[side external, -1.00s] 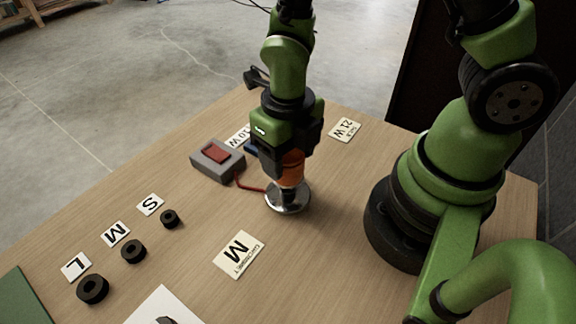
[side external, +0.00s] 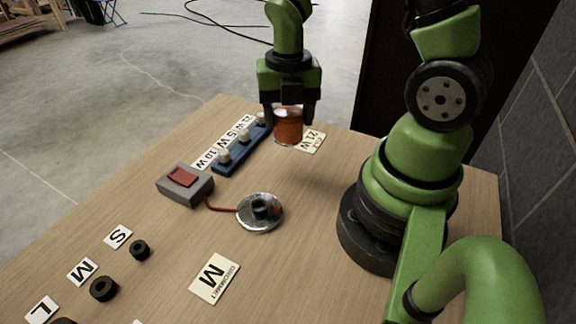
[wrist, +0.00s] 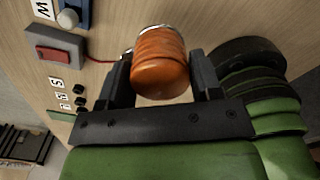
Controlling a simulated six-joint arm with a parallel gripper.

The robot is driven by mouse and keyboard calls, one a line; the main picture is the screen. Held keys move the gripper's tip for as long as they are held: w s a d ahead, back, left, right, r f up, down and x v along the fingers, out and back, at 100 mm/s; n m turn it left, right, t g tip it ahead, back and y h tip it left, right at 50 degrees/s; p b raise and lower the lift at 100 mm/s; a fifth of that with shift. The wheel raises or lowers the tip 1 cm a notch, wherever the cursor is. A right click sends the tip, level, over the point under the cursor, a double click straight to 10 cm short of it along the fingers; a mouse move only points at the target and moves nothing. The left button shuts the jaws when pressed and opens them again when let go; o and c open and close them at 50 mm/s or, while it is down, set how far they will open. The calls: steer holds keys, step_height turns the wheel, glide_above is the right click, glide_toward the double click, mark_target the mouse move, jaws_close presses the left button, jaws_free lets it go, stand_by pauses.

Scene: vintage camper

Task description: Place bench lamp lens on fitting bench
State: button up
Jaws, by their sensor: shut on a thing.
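The orange lens (side external: 288,127) is between the fingers of my gripper (side external: 291,112), at the far end of the wooden bench (side external: 330,205). My gripper is shut on it. In the wrist view the lens (wrist: 160,65) sits between both fingers (wrist: 160,85). The silver lamp dish (side external: 252,222) with a dark central socket lies uncovered in mid-bench, wired in red to the grey switch box (side external: 186,188).
A blue rack (side external: 240,152) with several pale bulbs stands left of my gripper, with labels along it. Black rings (side external: 103,288) and S, M, L cards lie at the near left. An M card (side external: 214,278) lies in front. The bench between dish and arm base is clear.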

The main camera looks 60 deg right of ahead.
step_height(320, 180, down, 9)
steer(key=shift+f, duration=0.1)
stand_by(0.4)
steer(key=o, duration=0.9)
steer(key=shift+f, duration=0.15)
